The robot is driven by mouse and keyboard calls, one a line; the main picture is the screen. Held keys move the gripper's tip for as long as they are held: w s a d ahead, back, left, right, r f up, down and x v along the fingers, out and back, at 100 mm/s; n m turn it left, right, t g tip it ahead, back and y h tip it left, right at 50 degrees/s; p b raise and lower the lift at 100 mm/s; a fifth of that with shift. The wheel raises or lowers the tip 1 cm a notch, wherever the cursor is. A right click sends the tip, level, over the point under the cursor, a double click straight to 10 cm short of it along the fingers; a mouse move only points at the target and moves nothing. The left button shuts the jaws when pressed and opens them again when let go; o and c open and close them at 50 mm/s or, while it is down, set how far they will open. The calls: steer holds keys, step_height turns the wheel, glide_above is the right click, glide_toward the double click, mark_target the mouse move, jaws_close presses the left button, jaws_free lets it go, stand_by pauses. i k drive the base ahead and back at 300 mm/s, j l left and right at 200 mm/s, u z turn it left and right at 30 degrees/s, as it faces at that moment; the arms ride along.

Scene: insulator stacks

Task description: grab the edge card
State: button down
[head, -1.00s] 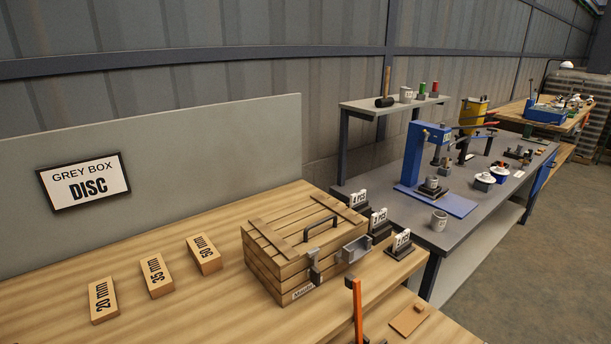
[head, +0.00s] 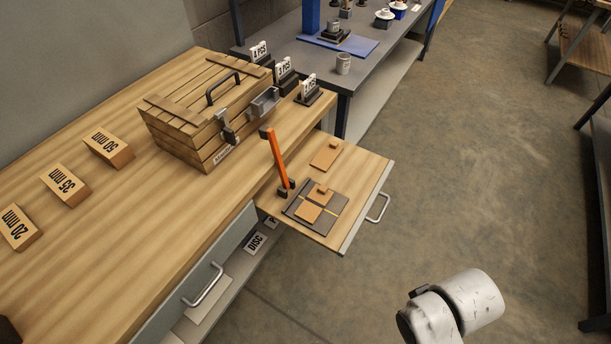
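No card that I can read as "edge" shows in the head view. A white card marked DISC (head: 255,242) stands under the bench top, below the pulled-out board. Beside it, a second white card (head: 271,222) is mostly hidden behind the bench and drawer; only a bit of its lettering shows, and I cannot tell what it says. A white, scuffed part of my arm (head: 466,302) shows at the bottom right, over the floor. My gripper is outside the picture.
A wooden crate (head: 205,110), labelled blocks (head: 108,148) and PCS cards (head: 309,85) stand on the bench. The floor (head: 470,160) to the right is clear.

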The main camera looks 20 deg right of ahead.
mark_target(314, 204)
steer(key=i+j+u, duration=0.25)
steer(key=j, duration=0.25)
steer(key=i+j+u, duration=0.2)
steer(key=i+j, duration=0.2)
